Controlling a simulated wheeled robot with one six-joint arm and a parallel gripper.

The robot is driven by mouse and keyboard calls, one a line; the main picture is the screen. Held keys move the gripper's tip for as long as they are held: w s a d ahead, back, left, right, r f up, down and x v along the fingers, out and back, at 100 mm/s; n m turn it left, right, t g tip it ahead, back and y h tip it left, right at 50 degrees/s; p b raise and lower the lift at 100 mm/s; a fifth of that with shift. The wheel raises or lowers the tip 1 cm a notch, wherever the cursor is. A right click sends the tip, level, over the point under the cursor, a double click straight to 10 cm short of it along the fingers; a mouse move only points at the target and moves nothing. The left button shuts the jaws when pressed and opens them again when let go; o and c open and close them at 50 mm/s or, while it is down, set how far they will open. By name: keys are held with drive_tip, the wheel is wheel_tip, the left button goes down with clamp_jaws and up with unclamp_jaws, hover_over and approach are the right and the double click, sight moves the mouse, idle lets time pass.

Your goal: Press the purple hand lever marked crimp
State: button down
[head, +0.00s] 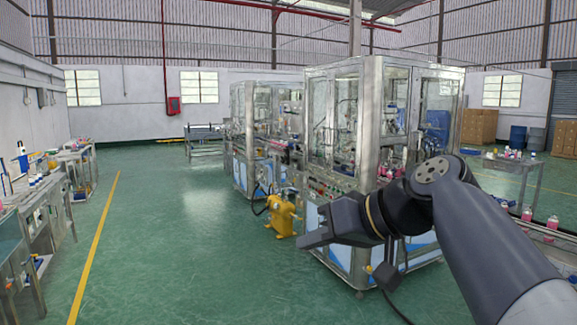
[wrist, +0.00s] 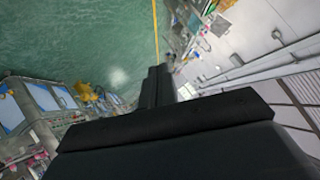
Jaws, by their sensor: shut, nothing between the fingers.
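I cannot make out a purple hand lever marked crimp in either view. My gripper (head: 308,240) is in front of the glass-walled machine in the head view, pointing left, with its fingers together and nothing in them. In the wrist view my gripper (wrist: 158,75) shows as dark closed fingers over the green floor. The large glass-walled machine (head: 335,200) stands behind my arm, which hides part of its right side. A row of small controls (head: 325,188) runs along its front, too small to read.
A yellow pump-like unit (head: 282,214) stands on the floor beside the machine. Steel benches (head: 40,200) with bottles line the left side. Another bench (head: 520,165) with pink bottles is at right. A yellow line (head: 95,245) crosses the open green floor on the left.

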drive_tip(key=a+r+n+y, duration=0.1)
drive_tip(key=r+n+y, duration=0.1)
drive_tip(key=r, duration=0.6)
drive_tip(key=a+r+n+g+y+p, duration=0.1)
drive_tip(key=a+r+n+y, duration=0.1)
drive_tip(key=r, duration=0.7)
drive_tip(key=shift+s+n, duration=0.15)
drive_tip(key=shift+n, duration=0.75)
drive_tip(key=shift+a, duration=0.1)
